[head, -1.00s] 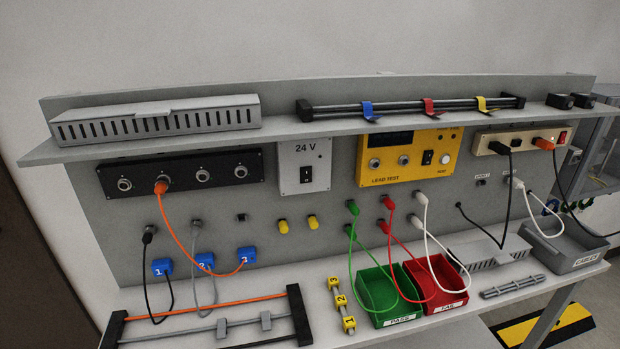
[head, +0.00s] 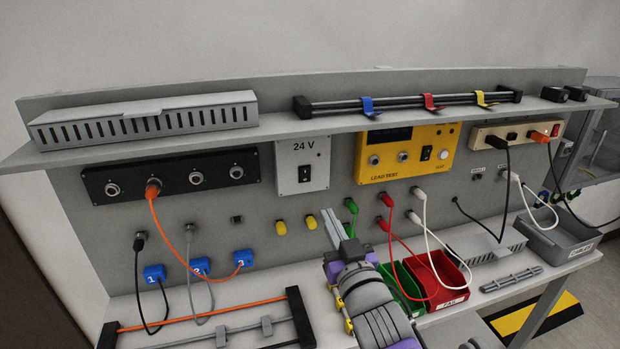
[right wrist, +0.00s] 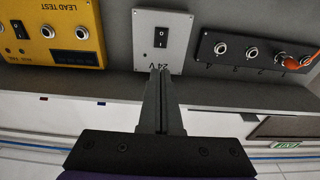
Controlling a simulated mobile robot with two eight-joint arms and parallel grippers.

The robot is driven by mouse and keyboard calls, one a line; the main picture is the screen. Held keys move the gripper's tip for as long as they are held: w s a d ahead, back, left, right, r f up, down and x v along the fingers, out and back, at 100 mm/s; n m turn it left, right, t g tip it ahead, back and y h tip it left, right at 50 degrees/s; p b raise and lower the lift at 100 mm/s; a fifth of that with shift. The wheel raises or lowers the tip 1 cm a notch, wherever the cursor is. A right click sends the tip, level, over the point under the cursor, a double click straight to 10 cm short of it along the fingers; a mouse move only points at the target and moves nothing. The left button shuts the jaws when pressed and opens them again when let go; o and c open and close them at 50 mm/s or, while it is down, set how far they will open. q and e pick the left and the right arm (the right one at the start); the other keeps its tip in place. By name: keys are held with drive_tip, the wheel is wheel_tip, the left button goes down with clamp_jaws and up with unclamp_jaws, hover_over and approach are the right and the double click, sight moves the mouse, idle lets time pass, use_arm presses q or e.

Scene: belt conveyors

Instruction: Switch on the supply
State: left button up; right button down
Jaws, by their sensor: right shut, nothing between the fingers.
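The 24 V supply (head: 314,157) is a light grey box on the back panel under the shelf, with a black rocker switch (head: 304,174) on its front. In the right wrist view the supply (right wrist: 148,51) is upside down, with its switch (right wrist: 161,37) just beyond the fingertips. My right gripper (head: 329,214) is shut and empty. It is in front of the panel, below and slightly right of the supply, apart from it in the head view. It also shows in the right wrist view (right wrist: 160,72), pointing at the supply. My left gripper is not in view.
The yellow lead tester (head: 403,155) sits right of the supply and a black socket strip (head: 170,175) left of it. The shelf (head: 275,126) overhangs the panel. Green and red leads hang near my right arm, above a red bin (head: 425,268).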

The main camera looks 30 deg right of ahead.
sight(306, 169)
drive_tip(key=p+x, duration=0.1)
drive_tip(key=x, duration=1.3)
drive_tip(key=shift+f, duration=0.1)
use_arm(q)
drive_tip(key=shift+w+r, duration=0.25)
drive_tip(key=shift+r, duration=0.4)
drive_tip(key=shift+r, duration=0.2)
use_arm(e)
drive_tip(key=shift+w+d, duration=0.1)
drive_tip(key=shift+w, duration=0.1)
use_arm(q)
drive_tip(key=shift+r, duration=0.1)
